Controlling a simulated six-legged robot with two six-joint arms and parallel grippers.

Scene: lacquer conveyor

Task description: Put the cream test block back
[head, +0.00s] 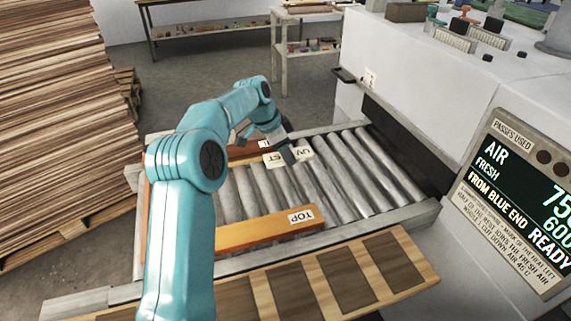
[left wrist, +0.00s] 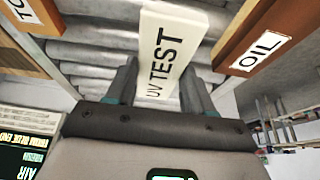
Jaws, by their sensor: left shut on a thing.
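The cream test block (head: 301,154), lettered "UV TEST", is over the metal rollers (head: 345,178) in the head view, beside the far orange-brown wooden piece (head: 240,153). In the left wrist view the block (left wrist: 172,35) stretches away between the two fingers. My left gripper (head: 286,153) is shut on it, and its fingers show on either side of the block in the left wrist view (left wrist: 160,85). I cannot tell whether the block touches the rollers. My right gripper is in neither view.
An orange wooden piece labelled "TOP" (head: 250,233) lies across the near rollers. A piece labelled "OIL" (left wrist: 258,30) is beside the block. A board with dark rectangles (head: 308,268) runs along the front. A white machine with a display (head: 525,185) stands right; stacked sheets (head: 60,110) stand left.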

